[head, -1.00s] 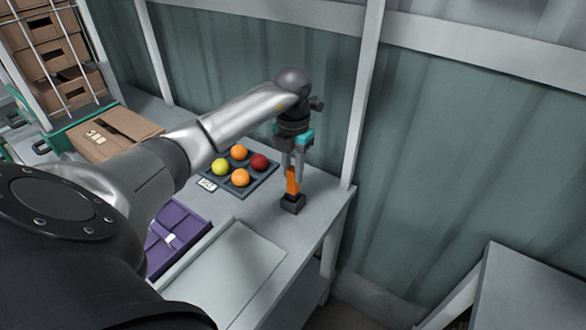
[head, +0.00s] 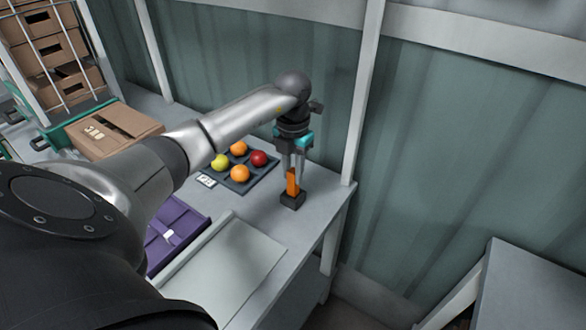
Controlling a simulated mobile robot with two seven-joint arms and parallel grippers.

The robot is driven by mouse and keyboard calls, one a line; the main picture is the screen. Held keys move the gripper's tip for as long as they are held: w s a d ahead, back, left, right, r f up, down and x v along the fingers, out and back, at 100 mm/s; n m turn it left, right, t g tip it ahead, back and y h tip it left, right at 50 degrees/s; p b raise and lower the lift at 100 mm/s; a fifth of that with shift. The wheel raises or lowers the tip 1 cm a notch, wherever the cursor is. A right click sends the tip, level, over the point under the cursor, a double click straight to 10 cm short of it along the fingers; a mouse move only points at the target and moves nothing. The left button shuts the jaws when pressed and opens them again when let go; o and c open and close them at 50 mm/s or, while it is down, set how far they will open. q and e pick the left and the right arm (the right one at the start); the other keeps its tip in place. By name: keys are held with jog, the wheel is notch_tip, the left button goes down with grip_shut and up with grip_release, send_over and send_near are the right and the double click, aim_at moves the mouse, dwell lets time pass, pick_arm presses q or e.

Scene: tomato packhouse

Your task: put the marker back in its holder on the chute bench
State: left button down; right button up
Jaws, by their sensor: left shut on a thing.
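The orange marker (head: 292,183) stands upright at the dark, block-like holder (head: 292,200) near the right edge of the chute bench (head: 318,205). Its lower end meets the top of the holder; how deep it sits inside I cannot tell. My left gripper (head: 293,170) points down from above and is shut on the marker's upper part. The fingers hide part of the marker. My right gripper is not in view.
A dark tray (head: 238,184) with several red, orange and yellow tomatoes sits left of the holder. A post (head: 362,95) stands close on the right.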

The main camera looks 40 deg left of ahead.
pick_arm(q)
jog(key=shift+f, duration=0.4)
jog(key=c, duration=0.6)
grip_release()
jog(key=c, duration=0.3)
jog(key=shift+c, duration=0.2)
notch_tip(320, 180, up, 7)
jog(key=p, duration=0.5)
jog(key=shift+r+p, duration=0.1)
jog(key=shift+p, duration=0.3)
jog(key=shift+s, duration=0.1)
